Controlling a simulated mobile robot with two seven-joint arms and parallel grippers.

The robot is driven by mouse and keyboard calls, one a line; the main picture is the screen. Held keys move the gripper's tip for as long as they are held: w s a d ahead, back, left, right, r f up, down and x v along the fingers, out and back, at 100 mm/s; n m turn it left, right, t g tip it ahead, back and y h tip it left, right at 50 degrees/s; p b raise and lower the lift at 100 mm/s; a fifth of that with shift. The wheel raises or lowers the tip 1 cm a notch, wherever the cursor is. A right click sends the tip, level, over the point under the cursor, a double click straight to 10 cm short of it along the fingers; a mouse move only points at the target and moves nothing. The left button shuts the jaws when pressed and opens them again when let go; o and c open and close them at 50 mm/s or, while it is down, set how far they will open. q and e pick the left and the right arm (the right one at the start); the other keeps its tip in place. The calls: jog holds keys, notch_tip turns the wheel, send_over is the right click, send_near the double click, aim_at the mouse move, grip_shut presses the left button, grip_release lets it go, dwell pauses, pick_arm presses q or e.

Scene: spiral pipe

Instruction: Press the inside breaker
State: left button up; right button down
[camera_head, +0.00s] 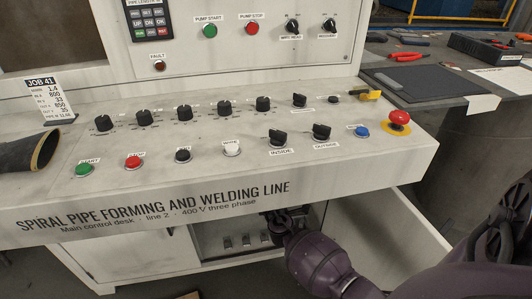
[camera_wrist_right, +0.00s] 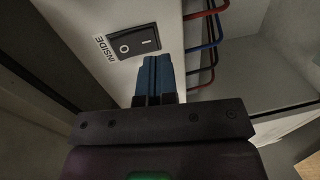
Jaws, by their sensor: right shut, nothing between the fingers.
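The inside breaker (camera_wrist_right: 134,42) is a black rocker switch marked O and I, on a pale panel with an INSIDE label beside it. It shows in the right wrist view only. My right gripper (camera_wrist_right: 154,60) is shut and empty, its blue fingertips just below and right of the switch in the picture. I cannot tell whether they touch the panel. In the head view my right arm reaches under the desk's front edge into the open cabinet (camera_head: 222,246), and the fingertips are hidden there. My left gripper is not in view.
The control desk (camera_head: 340,165) overhangs the cabinet. Its top carries several knobs and buttons, including a black INSIDE selector (camera_head: 278,137) and a red emergency stop (camera_head: 399,117). An open cabinet door (camera_head: 385,240) stands right of my arm. Red and blue cables (camera_wrist_right: 212,40) run beside the panel.

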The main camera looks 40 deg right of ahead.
jog(key=s+a+f, duration=0.1)
jog(key=s+a, duration=0.4)
jog(key=s, duration=0.3)
jog(key=shift+s, duration=0.3)
jog(key=shift+a+f, duration=0.1)
